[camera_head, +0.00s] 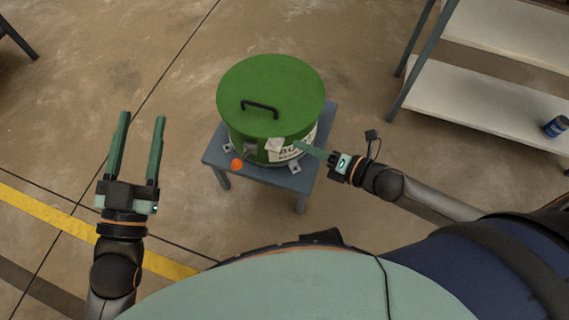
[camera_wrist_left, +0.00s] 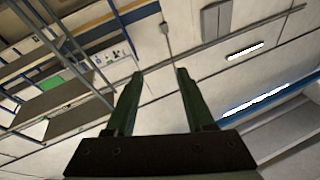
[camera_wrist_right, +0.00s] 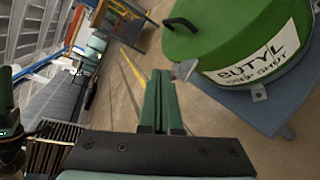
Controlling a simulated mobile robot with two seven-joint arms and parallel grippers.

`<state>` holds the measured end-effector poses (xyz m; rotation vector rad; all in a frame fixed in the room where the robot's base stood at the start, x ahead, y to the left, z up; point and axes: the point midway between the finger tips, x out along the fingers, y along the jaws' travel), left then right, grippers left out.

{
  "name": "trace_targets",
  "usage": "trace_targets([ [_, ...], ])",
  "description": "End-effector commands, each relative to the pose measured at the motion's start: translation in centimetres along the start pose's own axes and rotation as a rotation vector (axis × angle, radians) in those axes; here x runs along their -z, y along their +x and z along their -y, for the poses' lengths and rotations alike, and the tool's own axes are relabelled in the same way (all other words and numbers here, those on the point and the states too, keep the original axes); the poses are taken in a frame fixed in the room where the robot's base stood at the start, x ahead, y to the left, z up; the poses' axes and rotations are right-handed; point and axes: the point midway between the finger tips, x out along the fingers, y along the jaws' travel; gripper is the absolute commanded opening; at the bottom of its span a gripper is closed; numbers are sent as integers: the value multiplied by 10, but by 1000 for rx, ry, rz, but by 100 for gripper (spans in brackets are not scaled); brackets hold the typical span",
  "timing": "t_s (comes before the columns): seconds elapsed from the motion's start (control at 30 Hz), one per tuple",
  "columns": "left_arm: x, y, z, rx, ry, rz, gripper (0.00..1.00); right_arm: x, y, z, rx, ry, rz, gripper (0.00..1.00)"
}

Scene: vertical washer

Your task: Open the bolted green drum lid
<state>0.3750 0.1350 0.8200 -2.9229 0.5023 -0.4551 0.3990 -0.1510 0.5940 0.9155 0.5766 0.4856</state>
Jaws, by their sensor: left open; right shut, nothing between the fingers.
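The green drum lid (camera_head: 268,92) sits on the drum, with a black handle (camera_head: 260,107) on top; it looks closed. The drum stands on a small blue-grey table (camera_head: 214,155). My right gripper (camera_head: 297,145) is shut and empty, its tips close to the drum's front right side; contact is unclear. In the right wrist view, the lid (camera_wrist_right: 220,30) is right of the shut fingers (camera_wrist_right: 161,78). My left gripper (camera_head: 142,116) is open and empty, left of the table.
An orange-red knob (camera_head: 237,164) is at the table's front left. A shelf unit (camera_head: 490,85) with a blue can (camera_head: 555,126) stands at the right. Open floor with a yellow line (camera_head: 50,216) lies at the left.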

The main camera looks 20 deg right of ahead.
Motion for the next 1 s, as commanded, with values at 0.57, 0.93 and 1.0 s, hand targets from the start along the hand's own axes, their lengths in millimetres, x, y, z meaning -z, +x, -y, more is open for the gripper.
trace_targets([
  [0.57,50,-45,-29,-57,112,-516,54,26,2,110,-210,-1125,-219,0],
  [0.93,40,-47,-32,-59,118,-510,54,38,45,107,-214,-1132,-217,0],
  [1.0,37,-47,-33,-59,120,-508,54,42,58,106,-214,-1132,-216,0],
])
